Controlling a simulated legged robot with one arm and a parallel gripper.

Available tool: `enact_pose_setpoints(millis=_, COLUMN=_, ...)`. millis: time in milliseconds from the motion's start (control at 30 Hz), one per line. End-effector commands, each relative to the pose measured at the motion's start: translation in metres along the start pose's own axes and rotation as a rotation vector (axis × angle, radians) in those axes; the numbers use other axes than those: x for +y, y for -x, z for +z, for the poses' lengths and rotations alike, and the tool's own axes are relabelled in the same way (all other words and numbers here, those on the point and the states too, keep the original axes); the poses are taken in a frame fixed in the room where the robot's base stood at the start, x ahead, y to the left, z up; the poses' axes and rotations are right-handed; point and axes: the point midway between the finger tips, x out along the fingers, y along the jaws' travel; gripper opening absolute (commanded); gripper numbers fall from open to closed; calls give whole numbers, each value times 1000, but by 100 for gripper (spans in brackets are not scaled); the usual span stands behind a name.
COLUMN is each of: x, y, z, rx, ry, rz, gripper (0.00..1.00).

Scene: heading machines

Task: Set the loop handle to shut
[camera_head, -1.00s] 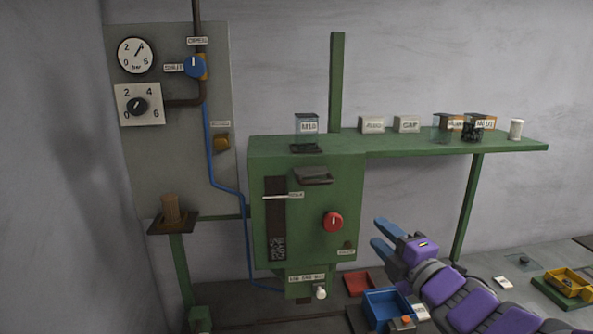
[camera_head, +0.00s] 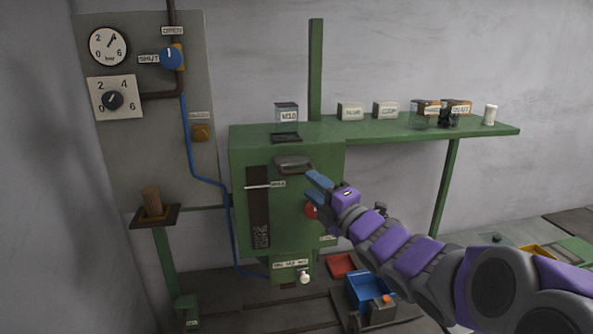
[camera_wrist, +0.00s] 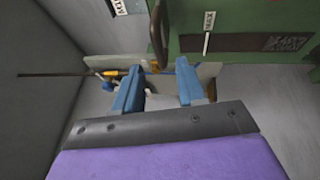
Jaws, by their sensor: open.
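A dark grey-brown loop handle (camera_head: 293,163) sticks out from the upper front of the green machine box (camera_head: 330,160). A brown loop, likely the same handle, shows in the wrist view (camera_wrist: 157,35) above the space between my fingers. A blue knob (camera_head: 172,57) with a white mark sits on the wall panel, with an OPEN label (camera_head: 173,31) above it and a SHUT label (camera_head: 149,59) to its left; its mark is near vertical. My gripper (camera_head: 310,183) is open and empty, in front of the box, below and right of the loop handle. It also shows in the wrist view (camera_wrist: 158,70).
A red knob (camera_head: 310,212) is partly hidden behind my gripper. A green shelf (camera_head: 400,131) with several labelled containers runs right. A brown post on a tray (camera_head: 152,204) stands left.

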Motion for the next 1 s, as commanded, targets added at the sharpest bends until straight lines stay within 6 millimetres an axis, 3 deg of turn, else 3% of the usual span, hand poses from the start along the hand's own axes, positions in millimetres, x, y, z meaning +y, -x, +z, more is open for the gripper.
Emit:
enact_pose_setpoints(millis=200, x=0, y=-39, z=-1, rx=2, ry=-1, rz=-1, gripper=40)
enact_pose_setpoints(millis=433, x=-1, y=-66, z=0, rx=0, ry=-1, rz=-3, gripper=40)
enact_pose_setpoints(millis=867, x=-1, y=-75, z=0, rx=-1, ry=-1, rz=-3, gripper=40)
enact_pose_setpoints(millis=1000, x=-1, y=-75, z=0, rx=-1, ry=-1, rz=-3, gripper=29)
